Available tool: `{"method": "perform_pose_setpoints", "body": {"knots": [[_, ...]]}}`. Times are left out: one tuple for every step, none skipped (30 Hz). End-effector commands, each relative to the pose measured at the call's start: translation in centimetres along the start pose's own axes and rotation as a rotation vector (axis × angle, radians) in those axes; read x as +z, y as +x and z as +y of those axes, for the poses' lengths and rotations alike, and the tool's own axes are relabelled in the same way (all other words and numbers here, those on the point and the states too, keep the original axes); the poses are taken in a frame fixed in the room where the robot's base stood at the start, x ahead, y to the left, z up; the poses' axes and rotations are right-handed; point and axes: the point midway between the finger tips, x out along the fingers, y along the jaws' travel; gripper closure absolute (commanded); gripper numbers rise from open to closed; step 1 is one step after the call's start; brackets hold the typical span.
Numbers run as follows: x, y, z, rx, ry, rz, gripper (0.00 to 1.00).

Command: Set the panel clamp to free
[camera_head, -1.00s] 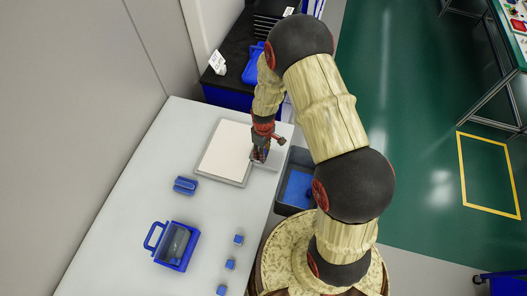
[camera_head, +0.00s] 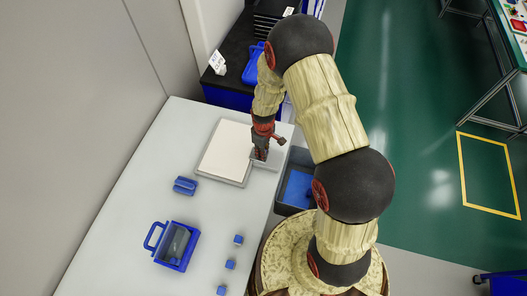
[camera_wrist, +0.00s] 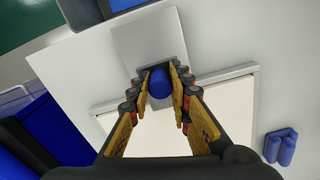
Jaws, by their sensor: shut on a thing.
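The panel (camera_head: 226,150) is a white sheet in a grey frame, lying on the white table; its edge also shows in the wrist view (camera_wrist: 165,128). A grey metal plate (camera_wrist: 140,38) adjoins the frame. A blue round-topped knob (camera_wrist: 159,84), apparently the clamp's handle, stands by the plate. My gripper (camera_wrist: 160,80) is shut on this knob, one finger on each side. In the head view my gripper (camera_head: 260,155) is low at the panel's right edge and hides the knob. The clamp's setting cannot be read.
A blue-grey bin (camera_head: 296,188) stands beside the table's right edge. A blue clip-like part (camera_head: 185,186), a blue tote (camera_head: 177,246) and several small blue blocks (camera_head: 230,265) sit on the near table. A dark bench (camera_head: 232,82) is behind.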

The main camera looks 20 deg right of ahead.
Motion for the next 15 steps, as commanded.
{"method": "perform_pose_setpoints", "body": {"knots": [[0.0, 0.0, 0.0, 0.0, 0.0, 0.0, 1.0], [0.0, 0.0, 0.0, 0.0, 0.0, 0.0, 1.0], [0.0, 0.0, 0.0, 0.0, 0.0, 0.0, 1.0], [0.0, 0.0, 0.0, 0.0, 0.001, 0.0, 1.0], [0.1, 0.0, 0.1, 0.0, 0.001, 0.0, 1.0], [0.3, 0.0, 0.1, 0.0, 0.002, 0.0, 1.0], [0.6, 0.0, 0.2, 0.0, 0.002, 0.0, 1.0], [0.9, 0.0, 0.3, 0.0, 0.003, 0.0, 1.0], [1.5, 0.0, 0.4, -0.001, 0.003, -0.001, 1.0], [2.0, 0.0, 0.6, -0.001, 0.004, -0.001, 1.0], [2.5, 0.0, 0.7, -0.001, 0.005, -0.001, 1.0], [3.3, 0.0, 0.9, 0.0, 0.005, 0.0, 1.0], [3.8, 0.0, 1.1, 0.0, 0.005, 0.0, 1.0], [4.3, 0.0, 1.2, 0.0, 0.005, 0.0, 1.0], [4.8, 0.0, 1.3, 0.0, 0.004, 0.0, 1.0]]}}
